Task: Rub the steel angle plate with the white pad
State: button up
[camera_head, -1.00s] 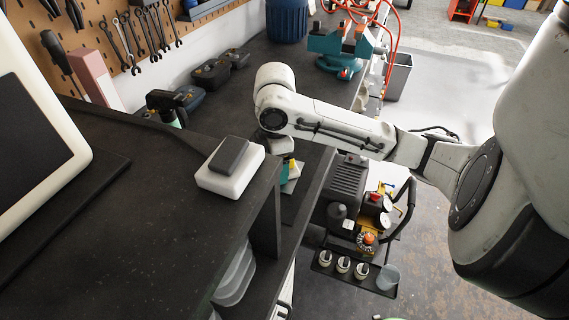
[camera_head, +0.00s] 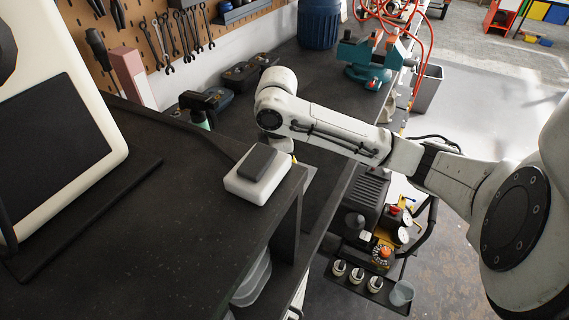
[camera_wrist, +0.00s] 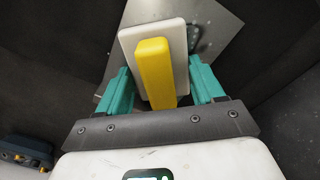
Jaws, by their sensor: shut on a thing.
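In the wrist view my gripper (camera_wrist: 159,78) has teal fingers on either side of a yellow handle (camera_wrist: 155,72). The handle stands on a rectangular white pad (camera_wrist: 181,50), and the fingers are shut on this handled pad. The steel angle plate (camera_wrist: 222,32) is a grey metal surface beyond the pad, with a dark patch beside the pad's right edge. I cannot tell whether the pad touches it. In the head view a sliver of the plate (camera_head: 309,174) shows behind the raised shelf; the gripper is mostly hidden there.
A white block with a dark top (camera_head: 258,174) sits at the raised shelf's corner, close to my arm. A teal vise (camera_head: 368,62), a blue bin (camera_head: 319,24) and black cases (camera_head: 240,76) stand farther back. A machine with gauges (camera_head: 382,235) is right of the bench.

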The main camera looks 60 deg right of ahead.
aim_at(309, 183)
jog(key=shift+w+r, duration=0.1)
jog(key=shift+s+a+f, duration=0.1)
jog(key=shift+s+f, duration=0.05)
jog(key=shift+s, duration=1.2)
jog(key=shift+s+f, duration=0.15)
jog(key=shift+s, duration=1.15)
jog(key=shift+s+r, duration=0.15)
jog(key=shift+s, duration=1.4)
notch_tip(309, 183, up, 6)
jog(key=p, duration=0.5)
jog(key=shift+r, duration=0.1)
jog(key=shift+r, duration=0.1)
